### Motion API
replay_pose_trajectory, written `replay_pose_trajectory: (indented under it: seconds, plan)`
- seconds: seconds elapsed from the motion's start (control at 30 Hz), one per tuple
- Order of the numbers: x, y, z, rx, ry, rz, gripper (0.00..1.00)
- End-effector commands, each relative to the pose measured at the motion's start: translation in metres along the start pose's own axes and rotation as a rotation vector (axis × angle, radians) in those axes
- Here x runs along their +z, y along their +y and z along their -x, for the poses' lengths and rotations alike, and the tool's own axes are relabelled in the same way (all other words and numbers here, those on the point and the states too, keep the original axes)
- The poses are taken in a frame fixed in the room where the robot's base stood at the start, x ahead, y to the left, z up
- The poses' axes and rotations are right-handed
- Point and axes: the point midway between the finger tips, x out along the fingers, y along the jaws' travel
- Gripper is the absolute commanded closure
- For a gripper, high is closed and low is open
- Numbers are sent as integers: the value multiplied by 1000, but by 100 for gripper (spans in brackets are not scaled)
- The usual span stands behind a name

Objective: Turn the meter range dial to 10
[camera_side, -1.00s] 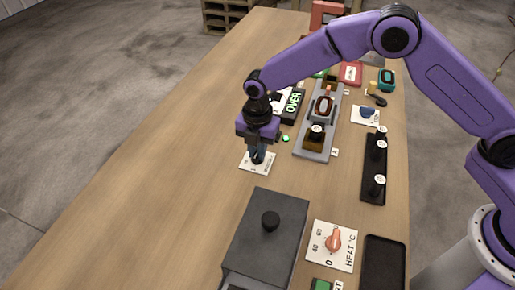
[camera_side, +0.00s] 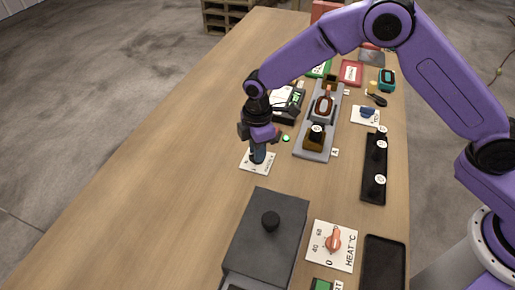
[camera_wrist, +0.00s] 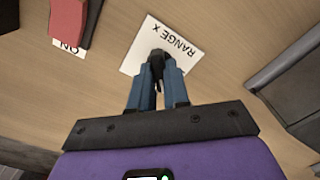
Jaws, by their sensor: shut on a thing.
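The range dial is a black knob (camera_wrist: 157,62) on a white plate marked "RANGE X" (camera_wrist: 188,42) in the wrist view. The plate (camera_side: 247,165) lies on the table left of centre in the side view. My gripper (camera_side: 258,158) points down over it, with blue fingers (camera_wrist: 158,80) shut on the knob. The fingers hide most of the dial's numbers, so I cannot read its setting. A dark meter with a green-lit display (camera_side: 296,98) stands behind my wrist, partly covered; its reading is unclear.
A grey track (camera_side: 312,154) with a brown block stands to the right, near a black tray (camera_side: 373,190). A grey lidded box (camera_side: 262,240) and a heat dial (camera_side: 334,240) are in front. The table's left side is clear.

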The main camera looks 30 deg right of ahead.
Motion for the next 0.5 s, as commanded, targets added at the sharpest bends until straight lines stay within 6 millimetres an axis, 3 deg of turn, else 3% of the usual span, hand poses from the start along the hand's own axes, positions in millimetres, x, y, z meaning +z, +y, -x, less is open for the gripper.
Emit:
replay_pose_trajectory:
  seconds: [0.5]
  plan:
    - [2,0,0,-2,-3,-233,100]
